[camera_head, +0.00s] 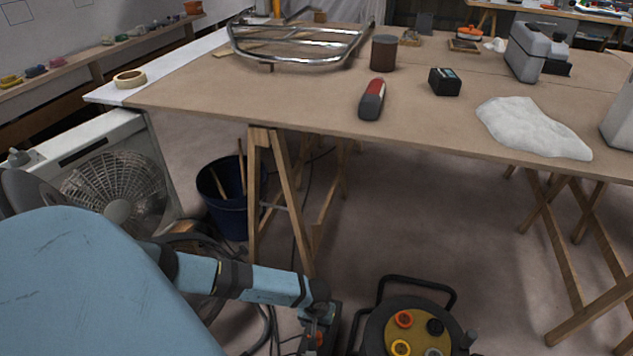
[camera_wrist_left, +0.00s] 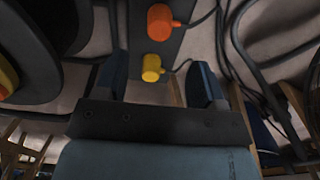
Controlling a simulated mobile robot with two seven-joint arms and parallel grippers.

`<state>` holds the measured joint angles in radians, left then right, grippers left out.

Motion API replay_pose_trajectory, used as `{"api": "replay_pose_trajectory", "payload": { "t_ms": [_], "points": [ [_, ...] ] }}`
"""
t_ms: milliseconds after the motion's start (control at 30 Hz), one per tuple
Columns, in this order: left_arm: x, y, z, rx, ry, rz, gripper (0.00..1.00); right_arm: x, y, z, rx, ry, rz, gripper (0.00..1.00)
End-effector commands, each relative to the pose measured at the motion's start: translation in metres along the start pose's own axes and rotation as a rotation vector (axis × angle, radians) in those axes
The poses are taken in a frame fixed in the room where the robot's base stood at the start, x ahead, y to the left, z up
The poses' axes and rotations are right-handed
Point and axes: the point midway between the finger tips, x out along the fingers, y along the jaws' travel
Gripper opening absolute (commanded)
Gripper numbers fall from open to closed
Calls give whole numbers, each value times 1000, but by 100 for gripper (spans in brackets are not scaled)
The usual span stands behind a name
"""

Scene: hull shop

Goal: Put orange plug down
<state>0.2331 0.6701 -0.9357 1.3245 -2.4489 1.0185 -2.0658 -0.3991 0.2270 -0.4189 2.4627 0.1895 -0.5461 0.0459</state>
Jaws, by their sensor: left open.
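The orange plug (camera_wrist_left: 162,21) is in the left wrist view, on a dark strip or box with a cable leading off to the right. A yellow plug (camera_wrist_left: 153,68) sits on the same dark piece, nearer to me and between my fingers in the picture. My left gripper (camera_wrist_left: 160,62) is open, and the orange plug lies beyond its fingertips, apart from them. In the head view my left gripper (camera_head: 319,314) hangs low over the dark box (camera_head: 331,325), where a small orange patch shows, partly hidden. My right gripper is not in view.
A cable reel (camera_head: 375,335) with coloured sockets stands just right of the gripper. A trestle table (camera_head: 300,100) stands ahead, its wooden legs near the arm. A dark blue bucket (camera_head: 222,215) and a fan (camera_head: 112,185) are at left. Loose cables lie around. Floor to the right is clearer.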

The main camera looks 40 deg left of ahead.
Motion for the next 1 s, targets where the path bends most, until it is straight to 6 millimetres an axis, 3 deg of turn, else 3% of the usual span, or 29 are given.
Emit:
{"api": "replay_pose_trajectory", "payload": {
  "t_ms": [33, 200, 833, 1000],
  "points": [
    [-11, 0, 0, 1, 1, 0, 64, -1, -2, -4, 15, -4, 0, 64],
    [-23, 0, 0, 0, -1, 0, 64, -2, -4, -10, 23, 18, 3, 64],
    [-25, 0, 0, 0, -1, 1, 64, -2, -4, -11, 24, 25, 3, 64],
    [-53, 0, 0, 0, 0, 1, 64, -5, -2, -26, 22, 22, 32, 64]
  ]
}}
